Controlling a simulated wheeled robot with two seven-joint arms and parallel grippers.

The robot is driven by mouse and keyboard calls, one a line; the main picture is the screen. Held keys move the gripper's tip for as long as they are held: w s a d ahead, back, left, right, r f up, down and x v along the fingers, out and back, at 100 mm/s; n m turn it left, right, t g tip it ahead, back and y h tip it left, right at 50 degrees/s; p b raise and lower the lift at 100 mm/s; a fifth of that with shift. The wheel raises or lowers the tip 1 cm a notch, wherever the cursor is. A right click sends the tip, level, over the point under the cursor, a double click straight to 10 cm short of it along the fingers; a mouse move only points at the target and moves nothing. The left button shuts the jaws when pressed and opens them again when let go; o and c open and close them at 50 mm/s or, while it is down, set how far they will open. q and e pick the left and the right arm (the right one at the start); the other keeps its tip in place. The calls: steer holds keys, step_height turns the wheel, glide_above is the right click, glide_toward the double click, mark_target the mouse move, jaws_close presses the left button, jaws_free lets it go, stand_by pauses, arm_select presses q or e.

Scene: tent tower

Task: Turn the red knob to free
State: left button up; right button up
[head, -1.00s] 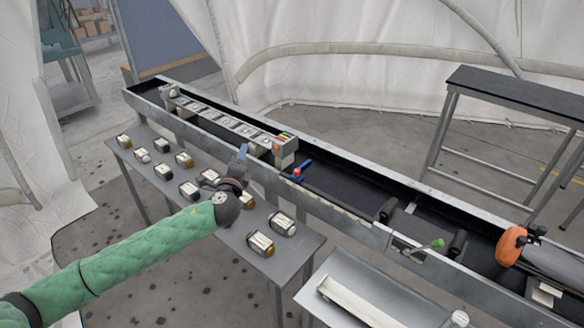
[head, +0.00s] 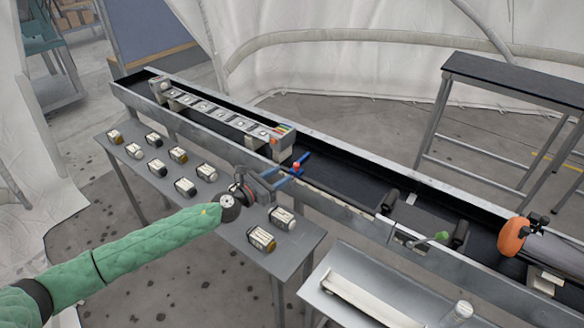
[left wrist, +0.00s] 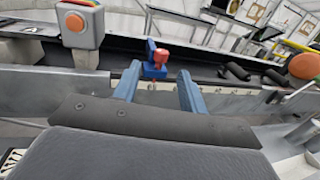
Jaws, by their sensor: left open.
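The red knob (head: 297,166) sits on a small blue mount (head: 304,158) at the trough's near side, just right of the row of grey boxes. In the left wrist view the red knob (left wrist: 160,57) stands on its blue mount (left wrist: 154,72), ahead of and between my fingertips. My left gripper (head: 281,176) is open, its two blue fingers pointing at the knob from the near side. In the left wrist view the open gripper (left wrist: 158,74) has nothing between its fingers. A small gap seems to lie between fingertips and knob. My right gripper is out of view.
The long metal trough (head: 340,208) runs diagonally, its near wall close under my left fingers. A grey bench (head: 290,262) with several labelled jars lies below my left arm. A green-tipped lever (head: 441,236) and an orange-ended cylinder (head: 514,237) are farther right.

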mark_target(294, 168)
arm_select(q)
steer(key=p+x, duration=0.1)
steer(key=x, duration=0.4)
steer(key=shift+w+d, duration=0.2)
steer(key=shift+d, duration=0.15)
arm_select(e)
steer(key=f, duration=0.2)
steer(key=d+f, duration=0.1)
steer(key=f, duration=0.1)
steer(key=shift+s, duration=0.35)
arm_select(q)
jaws_close()
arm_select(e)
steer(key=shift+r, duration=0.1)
